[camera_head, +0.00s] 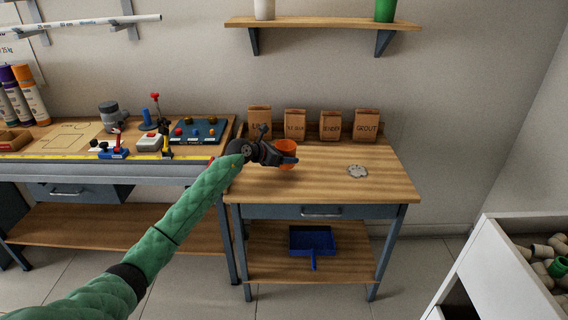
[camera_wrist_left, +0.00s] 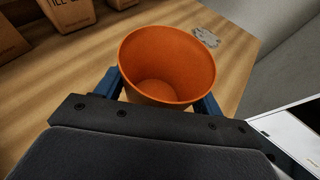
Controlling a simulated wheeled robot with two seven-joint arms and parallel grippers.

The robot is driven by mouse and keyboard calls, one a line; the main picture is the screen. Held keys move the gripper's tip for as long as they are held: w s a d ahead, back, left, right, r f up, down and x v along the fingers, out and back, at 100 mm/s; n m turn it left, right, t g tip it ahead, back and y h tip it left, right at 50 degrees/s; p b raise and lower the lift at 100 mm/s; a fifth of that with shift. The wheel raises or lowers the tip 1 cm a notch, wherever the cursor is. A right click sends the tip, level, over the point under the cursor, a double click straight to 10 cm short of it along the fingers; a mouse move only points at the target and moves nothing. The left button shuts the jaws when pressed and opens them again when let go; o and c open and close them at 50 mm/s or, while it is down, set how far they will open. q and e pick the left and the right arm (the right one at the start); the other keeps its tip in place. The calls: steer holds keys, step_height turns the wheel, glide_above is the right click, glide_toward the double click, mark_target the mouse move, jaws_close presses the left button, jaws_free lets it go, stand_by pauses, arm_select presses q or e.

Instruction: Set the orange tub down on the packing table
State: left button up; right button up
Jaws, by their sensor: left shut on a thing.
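The orange tub (camera_head: 287,148) is held by my left gripper (camera_head: 287,160) over the wooden top of the packing table (camera_head: 320,185). In the left wrist view the tub (camera_wrist_left: 166,62) is upright, empty and open at the top, with one blue finger of my left gripper (camera_wrist_left: 160,92) on each side of it. I cannot tell whether the tub's base touches the table top (camera_wrist_left: 60,95). My right gripper is not in view.
Several brown paper bags (camera_head: 367,125) stand along the table's back edge. A grey-white flat patch (camera_head: 357,171) lies on the right of the top. A blue dustpan (camera_head: 312,240) is on the lower shelf. A workbench (camera_head: 110,171) with tools stands left. The table's front middle is clear.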

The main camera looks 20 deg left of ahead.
arm_select(q)
steer(key=shift+w+a+f, duration=0.25)
steer(key=shift+a+f, duration=0.05)
steer(key=shift+a, duration=0.1)
step_height(320, 180, down, 4)
steer(key=shift+r+p, duration=0.25)
steer(key=shift+p, duration=0.25)
steer(key=shift+f, duration=0.25)
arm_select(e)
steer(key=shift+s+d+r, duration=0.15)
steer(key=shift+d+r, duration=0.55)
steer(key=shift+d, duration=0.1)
arm_select(q)
steer(key=shift+f, duration=0.1)
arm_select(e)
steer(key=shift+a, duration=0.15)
arm_select(q)
steer(key=o, duration=1)
steer(key=shift+o, duration=0.2)
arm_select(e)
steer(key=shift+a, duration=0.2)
